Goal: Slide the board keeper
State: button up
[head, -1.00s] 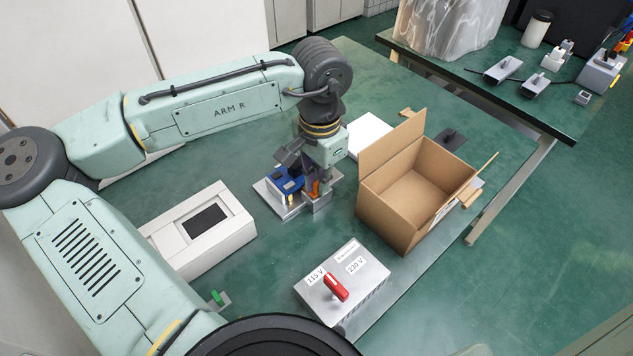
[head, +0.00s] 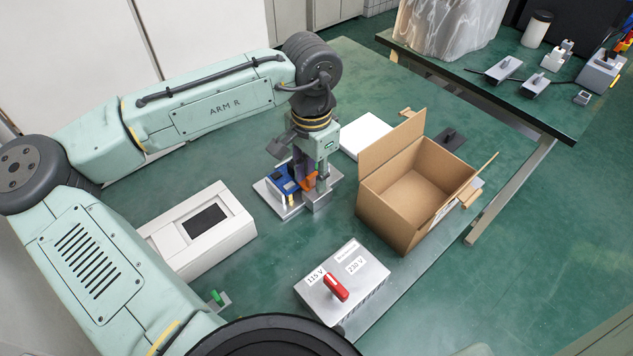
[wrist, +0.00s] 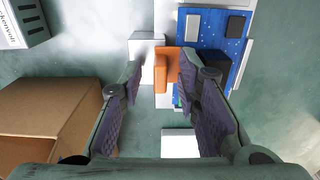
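The orange keeper (head: 309,182) sits on a metal fixture (head: 322,199) beside a blue circuit board (head: 283,181). In the wrist view the orange keeper (wrist: 168,62) lies ahead between the fingertips, and the blue board (wrist: 222,45) with its dark and grey parts is to its right. My gripper (wrist: 158,78) is open. There is a clear gap between the keeper and the left finger; the right finger is close to the keeper, and I cannot tell whether it touches. In the head view my gripper (head: 304,168) is over the fixture and partly hides the board.
An open cardboard box (head: 395,207) stands right of the fixture. A grey switch box (head: 345,282) with a red lever is in front, and a white instrument (head: 200,232) is at left. A white flat item (head: 366,135) lies behind. A second bench (head: 480,70) is at back right.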

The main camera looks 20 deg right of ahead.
aim_at(313, 175)
notch_tip(313, 175, up, 5)
jog(key=p, duration=0.4)
jog(key=shift+p, duration=0.35)
jog(key=shift+r, duration=1)
